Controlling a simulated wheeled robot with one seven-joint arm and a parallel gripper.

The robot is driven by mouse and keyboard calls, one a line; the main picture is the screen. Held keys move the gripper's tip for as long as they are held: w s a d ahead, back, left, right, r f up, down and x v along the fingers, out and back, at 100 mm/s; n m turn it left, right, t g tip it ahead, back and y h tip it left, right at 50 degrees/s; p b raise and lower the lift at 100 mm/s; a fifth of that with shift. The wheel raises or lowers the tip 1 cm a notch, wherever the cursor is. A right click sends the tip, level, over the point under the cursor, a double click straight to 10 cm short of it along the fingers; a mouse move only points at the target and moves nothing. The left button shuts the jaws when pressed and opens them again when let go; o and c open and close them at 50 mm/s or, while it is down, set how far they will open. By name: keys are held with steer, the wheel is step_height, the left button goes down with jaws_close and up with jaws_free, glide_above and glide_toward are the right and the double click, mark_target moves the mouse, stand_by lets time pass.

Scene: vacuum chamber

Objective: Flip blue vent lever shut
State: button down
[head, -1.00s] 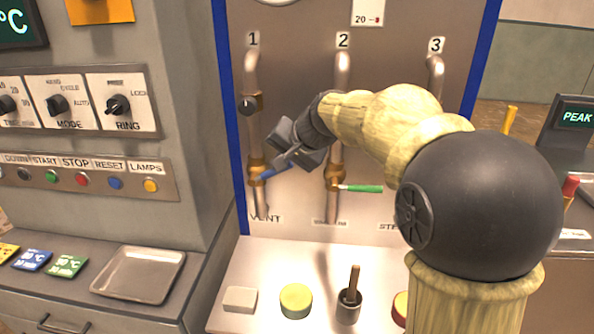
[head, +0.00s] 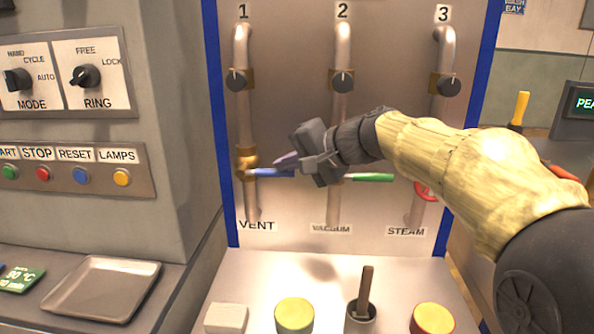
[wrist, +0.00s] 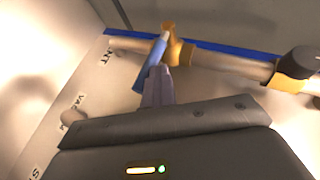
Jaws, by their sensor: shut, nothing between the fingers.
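The blue vent lever (head: 272,173) sticks out to the right from the brass valve (head: 247,164) on pipe 1, above the VENT label (head: 257,226). It lies about level, crosswise to the upright pipe. My gripper (head: 284,160) is shut and empty, its fingertips just above the lever, right of the valve. In the wrist view the shut fingers (wrist: 157,92) point at the blue lever (wrist: 151,73) and overlap part of it. I cannot tell whether they touch it. The gripper body hides the panel behind it.
A green lever (head: 370,177) on pipe 2 sits close right of my gripper. A red handle (head: 425,190) is on pipe 3. A metal tray (head: 103,288) lies left.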

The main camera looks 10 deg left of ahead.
steer(key=shift+d+f+b, duration=0.3)
steer(key=shift+f+b, duration=0.1)
steer(key=shift+f, duration=0.1)
stand_by(0.3)
